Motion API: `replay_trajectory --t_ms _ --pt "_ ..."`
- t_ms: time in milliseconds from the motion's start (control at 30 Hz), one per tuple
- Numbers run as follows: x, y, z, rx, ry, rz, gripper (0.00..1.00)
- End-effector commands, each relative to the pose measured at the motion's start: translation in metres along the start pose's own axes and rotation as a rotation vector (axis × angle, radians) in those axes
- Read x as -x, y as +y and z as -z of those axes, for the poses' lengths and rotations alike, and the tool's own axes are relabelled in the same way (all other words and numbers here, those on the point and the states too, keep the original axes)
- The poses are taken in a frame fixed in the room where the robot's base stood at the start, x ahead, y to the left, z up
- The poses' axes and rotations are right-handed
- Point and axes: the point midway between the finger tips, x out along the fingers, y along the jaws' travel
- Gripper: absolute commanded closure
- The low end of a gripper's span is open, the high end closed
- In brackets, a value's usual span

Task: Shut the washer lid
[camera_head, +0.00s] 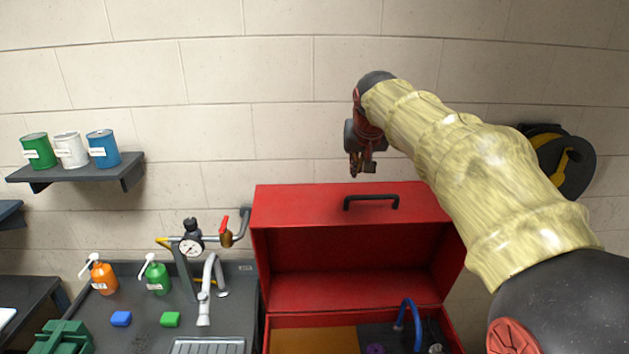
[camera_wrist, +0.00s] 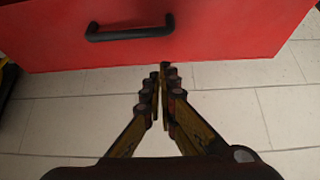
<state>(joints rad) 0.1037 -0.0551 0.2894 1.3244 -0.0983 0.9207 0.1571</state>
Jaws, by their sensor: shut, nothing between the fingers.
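The washer is a red box with its red lid (camera_head: 300,205) raised open, its hollow inside facing me. A black handle (camera_head: 371,201) sits on the lid's upper panel. In the wrist view the red lid panel (camera_wrist: 225,35) fills the top, with the handle (camera_wrist: 130,32) at upper left. My gripper (camera_head: 362,172) is above and behind the lid's top edge, near the wall. In the wrist view my gripper (camera_wrist: 163,72) has its fingertips together with nothing between them, by the lid's edge. Whether the tips touch the lid is unclear.
Inside the washer are a blue hose (camera_head: 409,318) and dark parts. A sink counter at left holds a gauge (camera_head: 191,246), orange bottle (camera_head: 103,276), green bottle (camera_head: 157,277) and a faucet (camera_head: 206,290). Cans stand on a wall shelf (camera_head: 75,171). A reel (camera_head: 565,160) hangs at right.

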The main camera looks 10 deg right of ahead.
Motion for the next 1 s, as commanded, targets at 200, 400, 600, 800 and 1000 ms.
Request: replay_trajectory --t_ms 200,400,600,800,1000 --pt "0.011 0.001 0.016 -0.041 0.033 -0.003 1.00" --pt "-0.015 0.001 0.015 -0.043 0.030 -0.003 1.00" --pt "-0.051 0.001 0.017 -0.042 0.032 -0.002 1.00" --pt "-0.084 0.001 0.018 -0.042 0.032 -0.002 1.00" --pt "-0.079 0.000 0.000 -0.041 0.036 -0.001 1.00"
